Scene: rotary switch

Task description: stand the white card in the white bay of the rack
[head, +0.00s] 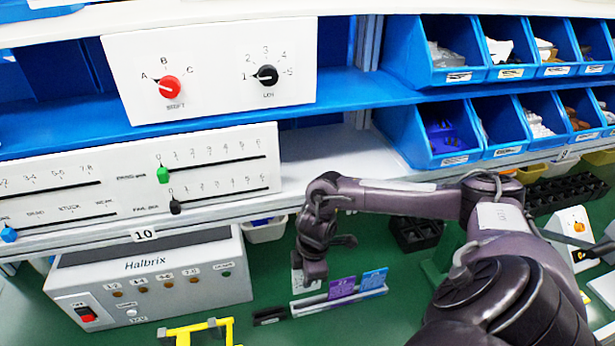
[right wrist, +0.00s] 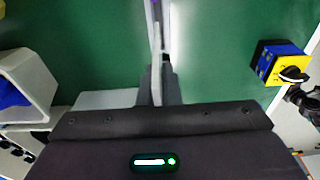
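The rack (head: 308,307) is a pale, low strip on the green bench. A purple card (head: 341,288) and a blue card (head: 373,280) stand in its middle and right part. The white card (head: 298,282) is upright at the rack's left end, under my right gripper (head: 312,272). In the right wrist view the white card (right wrist: 156,60) shows edge-on between the close-set fingers (right wrist: 158,92), which are shut on it. The gripper hides part of the card, and whether its lower edge is seated in the bay cannot be told. My left gripper is not in view.
A small black block (head: 270,316) lies just left of the rack. The Halbrix box (head: 150,278) and a yellow frame (head: 200,332) are further left. A black crate (head: 415,234) stands behind right. Shelves with blue bins (head: 437,135) overhang the back.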

